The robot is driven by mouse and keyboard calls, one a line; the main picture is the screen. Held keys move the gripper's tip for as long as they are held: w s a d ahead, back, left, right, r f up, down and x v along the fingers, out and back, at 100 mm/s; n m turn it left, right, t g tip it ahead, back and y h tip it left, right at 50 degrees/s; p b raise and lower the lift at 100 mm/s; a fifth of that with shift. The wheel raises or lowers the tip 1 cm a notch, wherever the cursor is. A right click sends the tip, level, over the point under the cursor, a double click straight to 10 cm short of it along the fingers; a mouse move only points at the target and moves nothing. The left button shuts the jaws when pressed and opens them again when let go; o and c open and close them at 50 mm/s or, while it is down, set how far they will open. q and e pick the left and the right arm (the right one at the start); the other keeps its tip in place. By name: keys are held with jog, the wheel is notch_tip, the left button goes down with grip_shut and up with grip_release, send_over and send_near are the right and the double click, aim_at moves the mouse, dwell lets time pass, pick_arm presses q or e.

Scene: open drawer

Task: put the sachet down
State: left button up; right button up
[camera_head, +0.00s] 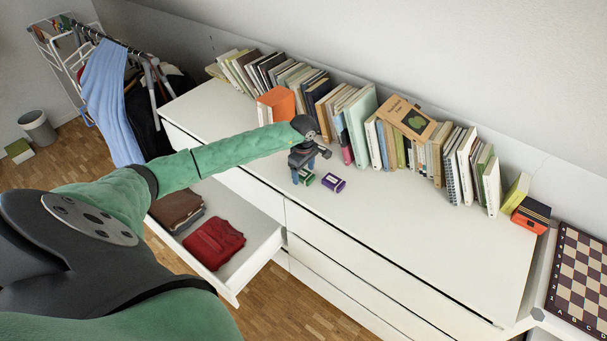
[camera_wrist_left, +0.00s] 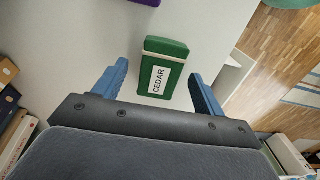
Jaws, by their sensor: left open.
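The green sachet with a white "CEDAR" label (camera_wrist_left: 162,72) lies on the white dresser top. In the head view the sachet (camera_head: 306,179) is small and partly hidden by my left gripper (camera_head: 303,178). My left gripper, with blue fingers, also shows in the left wrist view (camera_wrist_left: 157,85). Its fingers are apart, one on each side of the sachet's near end, with gaps on both sides. A purple sachet (camera_head: 333,183) lies just right of the green one, and its edge shows in the left wrist view (camera_wrist_left: 148,2). My right gripper is not in view.
An open drawer (camera_head: 262,250) below holds a folded red garment (camera_head: 214,244) and brown folded clothes (camera_head: 177,209). A row of books (camera_head: 365,125) stands along the back of the dresser (camera_head: 420,240). The dresser's front right top is clear.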

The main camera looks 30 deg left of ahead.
pick_arm(q)
jog(key=shift+f, duration=0.2)
jog(key=c, duration=1.1)
jog(key=shift+r, duration=0.1)
jog(key=shift+c, duration=0.2)
